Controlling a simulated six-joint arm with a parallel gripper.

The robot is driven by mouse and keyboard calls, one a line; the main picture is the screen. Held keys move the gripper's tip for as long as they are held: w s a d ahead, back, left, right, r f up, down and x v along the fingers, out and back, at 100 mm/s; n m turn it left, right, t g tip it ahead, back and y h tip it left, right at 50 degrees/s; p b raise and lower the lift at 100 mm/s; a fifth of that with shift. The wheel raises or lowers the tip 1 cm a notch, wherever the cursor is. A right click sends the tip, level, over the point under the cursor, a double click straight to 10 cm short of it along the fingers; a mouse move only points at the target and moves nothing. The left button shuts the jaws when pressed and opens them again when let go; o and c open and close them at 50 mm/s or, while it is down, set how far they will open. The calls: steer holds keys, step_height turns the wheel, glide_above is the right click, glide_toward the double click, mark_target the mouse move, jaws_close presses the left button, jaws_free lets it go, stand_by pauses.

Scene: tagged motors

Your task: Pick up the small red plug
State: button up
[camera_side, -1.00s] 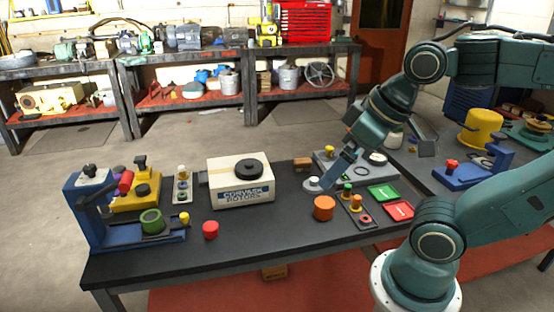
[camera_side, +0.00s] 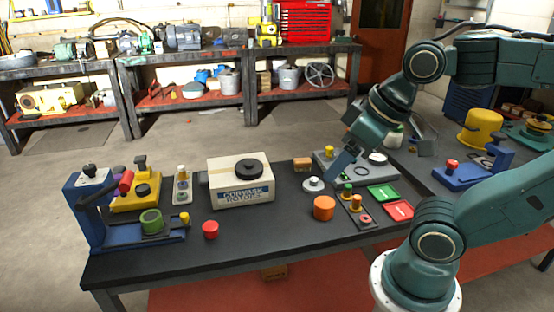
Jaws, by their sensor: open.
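A small red plug (camera_side: 210,230) stands on the dark table near its front edge, left of the middle. My gripper (camera_side: 332,180) is open and points down over the right part of the table, behind the orange cylinder and well to the right of the red plug. A grey-white round piece (camera_side: 313,184) is just left of the fingertips. The fingers are small in this view, and I cannot tell whether they touch anything.
A boxed motor (camera_side: 240,186) stands between the red plug and the back edge. A blue fixture (camera_side: 95,220) is at the left. An orange cylinder (camera_side: 324,208), green tray (camera_side: 383,193) and red tray (camera_side: 399,211) are at the right. The table front is mostly clear.

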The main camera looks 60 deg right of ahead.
steer(key=w+n+g, duration=0.3)
steer(key=w+n, duration=0.7)
steer(key=w, duration=0.8)
steer(key=w+f+n+g+y, duration=0.1)
steer(key=w+f+n+g, duration=0.1)
steer(key=w+f+n, duration=0.8)
steer(key=w+f, duration=0.6)
steer(key=shift+f+g, duration=0.35)
steer(key=shift+g, duration=0.05)
glide_above(211, 226)
steer(key=shift+w+d+f, duration=0.1)
steer(key=shift+d+f, duration=0.1)
steer(key=shift+f, duration=1.95)
steer(key=shift+w+d+f, duration=0.1)
steer(key=shift+d+f, duration=0.05)
steer(key=shift+f, duration=1.95)
steer(key=shift+f, duration=0.15)
